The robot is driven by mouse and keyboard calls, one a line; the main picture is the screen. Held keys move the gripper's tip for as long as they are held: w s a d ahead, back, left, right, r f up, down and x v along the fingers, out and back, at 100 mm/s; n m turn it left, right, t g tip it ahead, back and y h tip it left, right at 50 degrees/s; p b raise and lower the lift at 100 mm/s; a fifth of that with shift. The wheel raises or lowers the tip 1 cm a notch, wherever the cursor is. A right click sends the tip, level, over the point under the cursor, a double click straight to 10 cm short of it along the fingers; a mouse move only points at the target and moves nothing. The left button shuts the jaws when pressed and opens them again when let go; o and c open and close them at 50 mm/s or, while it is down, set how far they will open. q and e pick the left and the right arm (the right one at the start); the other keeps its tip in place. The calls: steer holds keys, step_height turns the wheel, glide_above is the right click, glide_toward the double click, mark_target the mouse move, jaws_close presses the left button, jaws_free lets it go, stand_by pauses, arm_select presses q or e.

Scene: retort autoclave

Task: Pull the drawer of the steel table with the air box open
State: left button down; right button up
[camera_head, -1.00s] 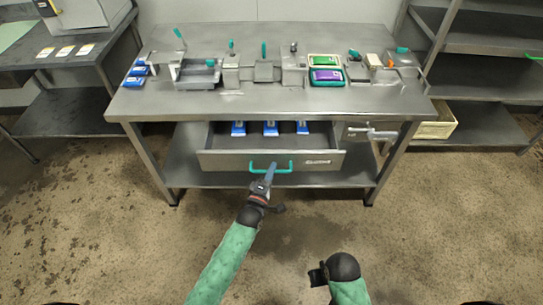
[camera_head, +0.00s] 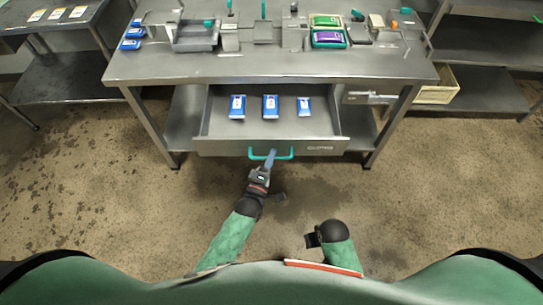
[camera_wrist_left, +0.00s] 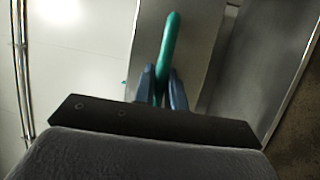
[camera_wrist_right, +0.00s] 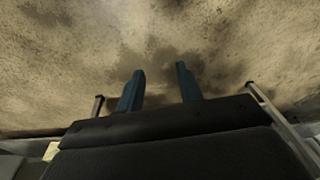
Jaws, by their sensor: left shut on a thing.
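The steel table (camera_head: 270,68) stands ahead of me. Its drawer (camera_head: 225,147) is pulled well out toward me, with blue-and-white packs (camera_head: 270,106) lying inside. The drawer has a teal handle (camera_head: 284,154) on its front, which also shows in the left wrist view (camera_wrist_left: 171,40). My left gripper (camera_head: 270,160) is at the handle; in the left wrist view its blue fingers (camera_wrist_left: 163,88) are closed around the teal bar. My right gripper (camera_head: 312,240) hangs low in front of the table. In the right wrist view its fingers (camera_wrist_right: 159,88) are apart with only floor between them.
On the tabletop stand several steel fixtures (camera_head: 196,36), a green pack (camera_head: 325,20), a purple pack (camera_head: 328,38) and blue packs (camera_head: 132,38). A side table (camera_head: 60,30) is at left, a shelf rack (camera_head: 490,45) at right. The floor in front is clear.

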arm_select(q)
steer(key=c, duration=1.5)
jaws_free()
steer(key=shift+o, duration=0.2)
steer(key=shift+s+f, duration=0.1)
